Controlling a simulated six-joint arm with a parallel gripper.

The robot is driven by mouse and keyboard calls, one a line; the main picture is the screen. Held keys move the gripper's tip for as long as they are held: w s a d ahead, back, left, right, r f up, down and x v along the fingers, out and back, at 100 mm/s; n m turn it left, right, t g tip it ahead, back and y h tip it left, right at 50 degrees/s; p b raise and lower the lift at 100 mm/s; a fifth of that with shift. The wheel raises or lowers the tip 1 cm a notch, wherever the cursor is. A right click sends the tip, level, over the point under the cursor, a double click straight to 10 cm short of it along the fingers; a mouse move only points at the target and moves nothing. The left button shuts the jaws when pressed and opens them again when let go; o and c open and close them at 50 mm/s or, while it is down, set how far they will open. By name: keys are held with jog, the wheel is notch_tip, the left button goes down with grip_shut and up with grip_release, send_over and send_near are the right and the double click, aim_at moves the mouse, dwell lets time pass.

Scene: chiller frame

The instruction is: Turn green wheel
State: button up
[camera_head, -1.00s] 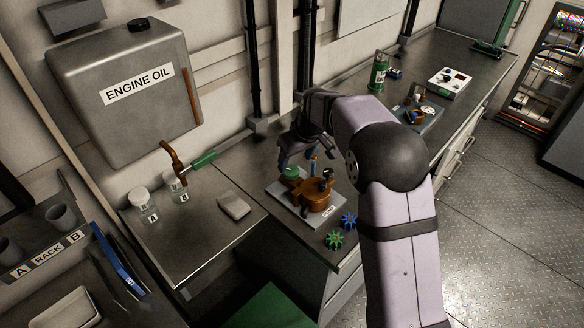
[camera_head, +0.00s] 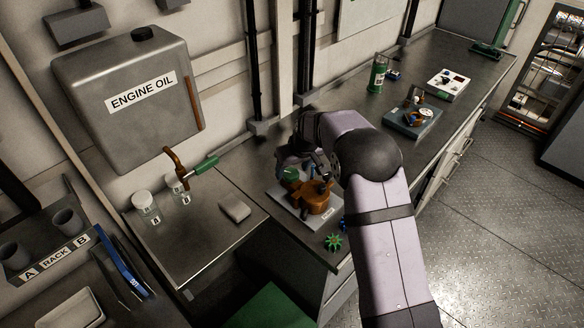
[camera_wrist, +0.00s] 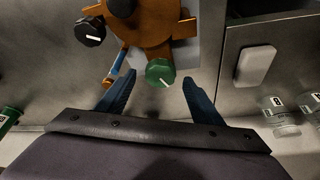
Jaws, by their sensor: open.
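The green wheel (camera_wrist: 160,72) is a round knob with a white line, on the edge of a copper-brown device (camera_wrist: 140,30). In the head view the green wheel (camera_head: 290,174) shows on the left of the copper device (camera_head: 312,198), which stands on a light plate. My gripper (camera_wrist: 158,79) is open and empty. In the wrist view its blue fingers lie on either side of the green wheel, with gaps to both; their height over it is unclear. In the head view my gripper (camera_head: 308,168) is over the device and hides part of it.
A black knob (camera_wrist: 90,30) and a blue-and-orange part (camera_wrist: 116,68) sit close by the device. A green gear (camera_head: 334,242) lies at the bench edge. A grey block (camera_head: 235,210), jars and the engine oil tank (camera_head: 130,100) are to the left.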

jog(key=shift+x, duration=0.8)
jog(key=c, duration=1.1)
jog(key=shift+o, duration=0.2)
jog(key=shift+m, duration=0.3)
